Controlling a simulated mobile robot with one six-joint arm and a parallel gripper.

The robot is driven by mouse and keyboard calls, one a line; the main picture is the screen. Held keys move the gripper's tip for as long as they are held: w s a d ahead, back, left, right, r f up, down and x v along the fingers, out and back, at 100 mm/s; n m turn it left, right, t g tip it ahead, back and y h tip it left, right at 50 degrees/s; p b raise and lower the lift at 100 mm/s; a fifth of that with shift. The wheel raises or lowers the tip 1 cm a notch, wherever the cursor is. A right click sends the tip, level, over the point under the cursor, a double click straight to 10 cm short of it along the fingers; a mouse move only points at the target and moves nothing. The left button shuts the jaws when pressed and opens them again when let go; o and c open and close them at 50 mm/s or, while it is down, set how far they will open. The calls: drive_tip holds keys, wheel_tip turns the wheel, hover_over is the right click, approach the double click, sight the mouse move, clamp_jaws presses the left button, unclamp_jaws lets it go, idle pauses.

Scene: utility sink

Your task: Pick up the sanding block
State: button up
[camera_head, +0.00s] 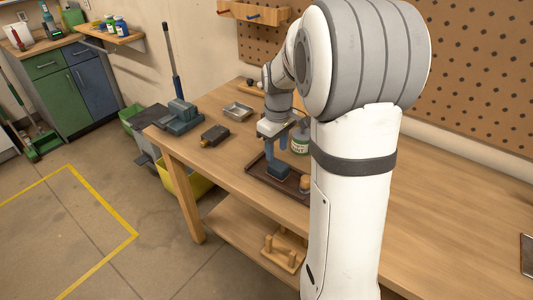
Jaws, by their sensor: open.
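A blue block (279,171), which looks like the sanding block, lies in a dark brown tray (259,178) on the wooden workbench. My gripper (275,149) points down just above the block, with its jaws open and nothing seen between them. One finger shows clearly; the other is hard to make out. I cannot tell whether the fingertips touch the block.
A green-labelled jar (299,144) stands close to the right of my gripper. A small orange-brown item (305,184) is at the tray's right. Pegboard stands behind.

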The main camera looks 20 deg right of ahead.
sight(278, 164)
drive_tip(key=shift+w+d+f, duration=0.6)
drive_tip(key=shift+w+f, duration=0.15)
drive_tip(key=shift+w, duration=0.05)
drive_tip(key=shift+f+n, duration=0.3)
drive_tip(key=shift+f, duration=0.1)
wheel_tip(278, 164, down, 7)
drive_tip(key=shift+d+p, duration=0.1)
drive_tip(key=shift+p, duration=0.2)
drive_tip(key=shift+c, duration=0.2)
drive_tip(key=shift+w, duration=0.1)
drive_tip(key=c, duration=0.6)
